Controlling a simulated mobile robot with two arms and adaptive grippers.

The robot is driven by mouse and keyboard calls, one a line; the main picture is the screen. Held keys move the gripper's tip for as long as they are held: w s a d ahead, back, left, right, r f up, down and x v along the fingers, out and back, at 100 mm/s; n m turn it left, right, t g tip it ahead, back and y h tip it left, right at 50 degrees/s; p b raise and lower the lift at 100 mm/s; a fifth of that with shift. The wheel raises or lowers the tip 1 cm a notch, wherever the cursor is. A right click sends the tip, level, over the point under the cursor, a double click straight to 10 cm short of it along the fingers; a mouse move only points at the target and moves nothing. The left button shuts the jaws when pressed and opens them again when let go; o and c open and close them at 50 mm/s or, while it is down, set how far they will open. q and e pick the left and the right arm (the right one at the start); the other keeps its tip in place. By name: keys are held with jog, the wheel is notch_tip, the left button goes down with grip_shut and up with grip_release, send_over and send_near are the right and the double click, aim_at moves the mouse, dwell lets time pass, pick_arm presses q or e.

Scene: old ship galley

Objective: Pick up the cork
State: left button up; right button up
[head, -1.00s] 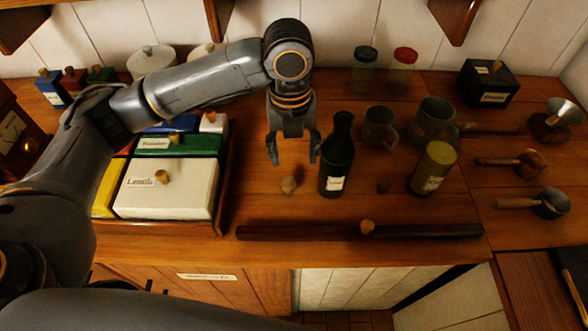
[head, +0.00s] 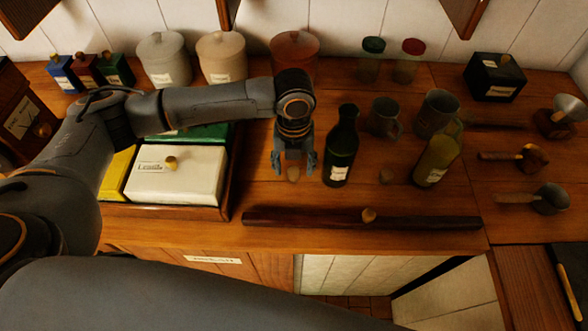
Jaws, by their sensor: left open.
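A small light-brown lump, which looks like the cork (head: 293,174), lies on the wooden counter left of the dark green bottle (head: 341,148). My left gripper (head: 295,167) points down right over it, fingers open, one on each side of it in the picture. I cannot tell whether the fingers touch it. The gripper partly hides its top. Two similar small brown lumps show: one (head: 386,176) between the dark bottle and the yellowish bottle (head: 438,155), and one (head: 369,215) at the dark wooden bar. My right gripper is not in view.
The dark bottle stands close to the gripper's right. Mugs (head: 385,117) stand behind it. A tray of lidded boxes (head: 177,176) is on the left. The dark bar (head: 300,217) runs along the counter's front edge. Canisters (head: 221,58) line the back.

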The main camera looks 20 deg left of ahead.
pick_arm(q)
jog(key=shift+f, duration=1.15)
jog(key=c, duration=0.9)
jog(key=shift+o, duration=0.2)
jog(key=shift+r, duration=0.15)
